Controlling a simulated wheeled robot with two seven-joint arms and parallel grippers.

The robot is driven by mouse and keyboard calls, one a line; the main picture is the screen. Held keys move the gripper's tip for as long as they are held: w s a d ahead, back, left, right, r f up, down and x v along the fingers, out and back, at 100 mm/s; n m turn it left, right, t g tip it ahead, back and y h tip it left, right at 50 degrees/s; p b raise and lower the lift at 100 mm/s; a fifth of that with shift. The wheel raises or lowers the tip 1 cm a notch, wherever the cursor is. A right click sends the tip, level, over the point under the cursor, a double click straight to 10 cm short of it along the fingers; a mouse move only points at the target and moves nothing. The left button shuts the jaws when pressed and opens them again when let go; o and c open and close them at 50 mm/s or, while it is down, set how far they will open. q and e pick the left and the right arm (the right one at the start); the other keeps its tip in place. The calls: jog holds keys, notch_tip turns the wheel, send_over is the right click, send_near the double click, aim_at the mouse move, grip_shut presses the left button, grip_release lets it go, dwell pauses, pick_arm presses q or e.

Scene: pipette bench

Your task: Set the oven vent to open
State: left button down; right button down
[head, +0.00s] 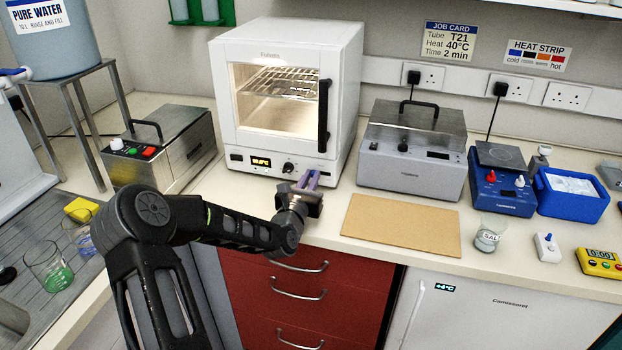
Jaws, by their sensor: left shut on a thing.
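The white oven (344,60) stands at the back middle with its glass door shut and its inside lit. Its lower front panel has a lit display (261,161), a dark dial (288,167) and a dark switch at the left. My left gripper (309,179) is at the right part of this panel, just right of the dial. Its fingers are shut on a small control there, which appears to be the oven vent. The fingers hide that control, so its setting cannot be read. My right gripper is not in view.
A grey lidded bath (413,170) stands right of the oven and a steel unit (187,150) left of it. A tan board (400,225) lies in front of the bath.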

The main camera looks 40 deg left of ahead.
aim_at(329, 173)
pick_arm(q)
jog(key=d, duration=0.2)
jog(key=w+d+b, duration=0.1)
jog(key=shift+w+d, duration=0.15)
jog(key=shift+d, duration=0.25)
jog(key=c, duration=1.4)
grip_release()
jog(key=shift+c, duration=0.2)
jog(key=shift+s+d, duration=0.15)
jog(key=shift+s, duration=0.4)
jog(key=b+v, duration=0.1)
jog(key=v, duration=0.5)
jog(key=shift+s+d, duration=0.2)
jog(key=shift+s, duration=0.1)
